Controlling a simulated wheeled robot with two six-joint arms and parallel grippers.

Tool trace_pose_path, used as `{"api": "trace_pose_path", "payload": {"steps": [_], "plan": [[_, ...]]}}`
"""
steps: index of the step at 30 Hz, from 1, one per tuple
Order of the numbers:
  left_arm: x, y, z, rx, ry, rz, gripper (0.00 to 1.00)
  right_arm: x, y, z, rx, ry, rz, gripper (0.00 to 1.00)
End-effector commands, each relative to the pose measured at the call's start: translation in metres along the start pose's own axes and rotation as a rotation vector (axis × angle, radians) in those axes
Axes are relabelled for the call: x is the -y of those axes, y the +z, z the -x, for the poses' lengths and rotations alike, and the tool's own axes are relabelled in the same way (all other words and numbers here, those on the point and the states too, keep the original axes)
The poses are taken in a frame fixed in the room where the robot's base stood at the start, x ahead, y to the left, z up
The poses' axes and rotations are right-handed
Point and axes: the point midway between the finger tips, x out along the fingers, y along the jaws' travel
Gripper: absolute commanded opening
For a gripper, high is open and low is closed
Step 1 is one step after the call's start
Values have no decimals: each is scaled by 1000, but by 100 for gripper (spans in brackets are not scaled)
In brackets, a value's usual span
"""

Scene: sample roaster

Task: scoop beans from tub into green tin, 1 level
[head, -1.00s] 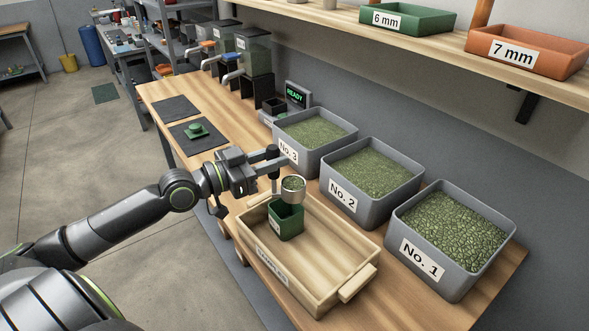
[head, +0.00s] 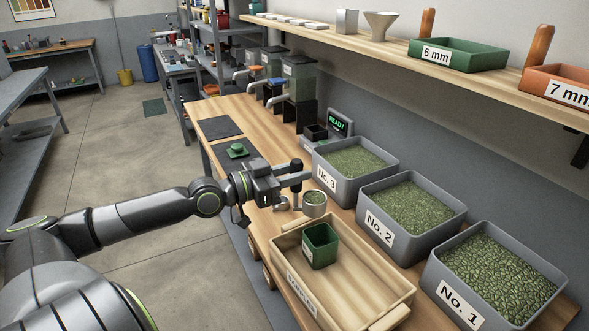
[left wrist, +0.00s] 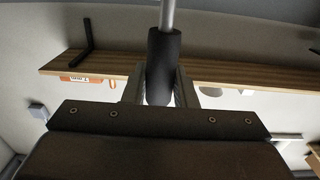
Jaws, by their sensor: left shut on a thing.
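My left gripper (head: 287,185) is shut on the dark handle of a scoop. The handle shows between its fingers in the left wrist view (left wrist: 162,65). The scoop's metal cup (head: 315,207) is upright with green beans in it, held above the far end of the wooden tray. The open green tin (head: 320,246) stands in the tray, just nearer than the cup; its inside looks empty from here. Three grey tubs of green beans stand along the wall: No. 3 (head: 335,184), No. 2 (head: 385,236) and No. 1 (head: 450,300). My right gripper is out of view.
The wooden tray (head: 375,290) has free floor around the tin. A green lid (head: 237,151) lies on a dark mat beyond my gripper. A display reading READY (head: 340,124) stands behind tub No. 3. A shelf (head: 390,52) with sieve trays runs above the tubs.

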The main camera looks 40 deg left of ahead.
Motion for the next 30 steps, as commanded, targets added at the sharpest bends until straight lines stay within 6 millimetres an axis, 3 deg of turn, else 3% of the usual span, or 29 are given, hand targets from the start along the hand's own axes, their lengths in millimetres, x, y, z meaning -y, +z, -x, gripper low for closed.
{"api": "trace_pose_path", "payload": {"steps": [12, 22, 30], "plan": [[-16, 12, -6, 60, 1, -190, 0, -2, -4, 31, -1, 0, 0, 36], [-32, 32, -11, 123, 3, -385, 0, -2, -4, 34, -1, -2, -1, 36], [-50, 35, -16, 183, 5, -580, 0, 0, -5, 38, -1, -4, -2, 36]]}}
